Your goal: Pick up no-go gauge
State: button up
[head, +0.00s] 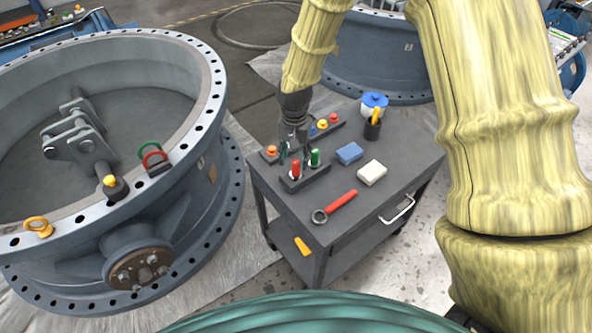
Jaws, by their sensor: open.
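A small dark holder (304,180) on the tool cart carries a red-handled gauge (295,168) and a green-handled gauge (315,157), both upright. The red one looks like the no-go gauge, but I read no label. My gripper (292,152) points down just behind and above the holder, open. Its fingers are close to the red and green handles. At this size I cannot tell whether they touch or surround either handle.
A large valve body (200,185) stands left of the cart.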

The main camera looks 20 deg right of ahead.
aim_at(296, 162)
jog(key=shift+d+f+p, duration=0.2)
jog(key=shift+f+p, duration=0.25)
jog(key=shift+f, duration=2.2)
jog(key=shift+c, duration=0.5)
grip_shut()
